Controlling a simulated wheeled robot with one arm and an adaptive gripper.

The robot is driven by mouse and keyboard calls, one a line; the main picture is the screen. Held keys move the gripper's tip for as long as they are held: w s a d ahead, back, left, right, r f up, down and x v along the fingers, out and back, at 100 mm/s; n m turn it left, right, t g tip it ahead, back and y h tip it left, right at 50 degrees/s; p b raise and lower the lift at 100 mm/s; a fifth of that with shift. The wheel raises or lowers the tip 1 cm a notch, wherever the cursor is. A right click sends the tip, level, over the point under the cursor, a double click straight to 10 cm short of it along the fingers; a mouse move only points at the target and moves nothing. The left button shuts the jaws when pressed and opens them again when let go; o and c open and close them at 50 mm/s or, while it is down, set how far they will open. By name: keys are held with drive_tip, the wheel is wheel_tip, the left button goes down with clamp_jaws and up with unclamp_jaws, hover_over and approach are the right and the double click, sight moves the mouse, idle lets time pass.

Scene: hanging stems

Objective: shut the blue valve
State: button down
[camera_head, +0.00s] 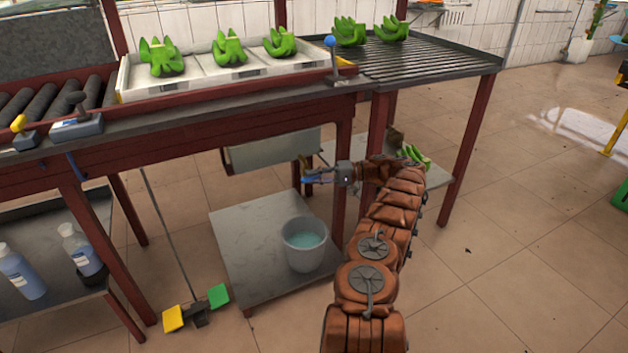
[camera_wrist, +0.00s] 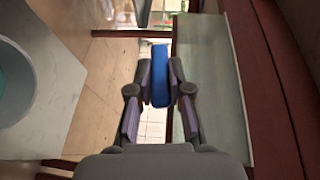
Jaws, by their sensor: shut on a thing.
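The blue valve handle (camera_wrist: 160,76) is a flat blue bar in the wrist view, lying between the two fingertips of my gripper (camera_wrist: 159,88). In the head view, a small part of its blue (camera_head: 311,180) shows under the table. There my gripper (camera_head: 314,172) reaches in from the right, at the end of my brown arm, and is shut on the handle. The valve's body and pipe are hidden or too small to tell, so I cannot tell how far it is turned.
A bucket of bluish water (camera_head: 304,245) stands on a low grey shelf (camera_head: 240,235) below my gripper. A grey trough (camera_head: 270,150) hangs behind. A blue-knobbed lever (camera_head: 331,60) stands on the table above, near green bananas (camera_head: 230,47). Red table legs (camera_head: 343,150) stand close to my arm.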

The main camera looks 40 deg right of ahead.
drive_tip(key=shift+t+y+b, duration=0.35)
drive_tip(key=shift+t+y, duration=0.05)
drive_tip(key=shift+y, duration=0.1)
idle(0.3)
drive_tip(key=c, duration=1.1)
unclamp_jaws()
drive_tip(key=shift+r, duration=0.1)
